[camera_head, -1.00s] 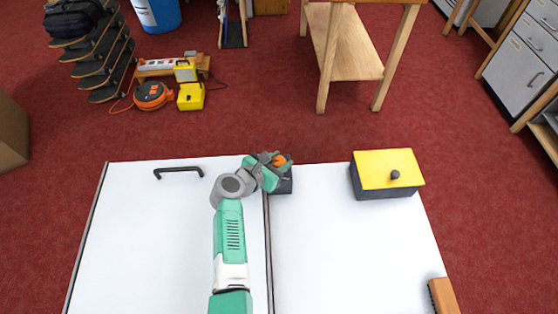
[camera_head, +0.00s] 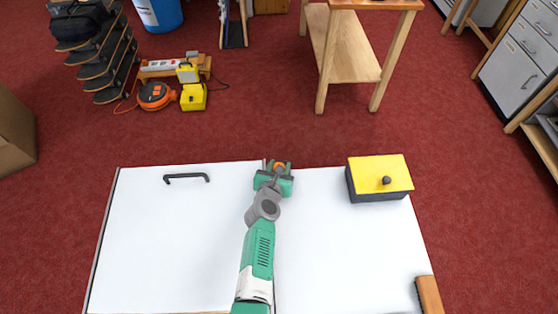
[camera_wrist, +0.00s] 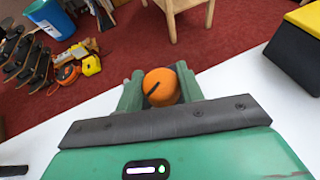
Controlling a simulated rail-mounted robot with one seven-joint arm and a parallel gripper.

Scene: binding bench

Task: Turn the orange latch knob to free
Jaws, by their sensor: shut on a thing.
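The orange latch knob (camera_head: 279,167) is at the far edge of the white bench top, near its middle. In the wrist view the knob (camera_wrist: 161,87) is round, with a dark slot mark running toward its lower left. My gripper (camera_head: 278,169) is shut on it, with one finger on each side. The fingers also flank the knob in the wrist view (camera_wrist: 160,90). The knob's dark base is mostly hidden behind my gripper. I cannot tell from the mark whether the latch is free.
A black bar handle (camera_head: 186,178) is on the white bench top (camera_head: 150,250) at the left. A dark box with a yellow lid (camera_head: 380,173) stands at the right. A brown brush (camera_head: 428,294) lies at the front right corner.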

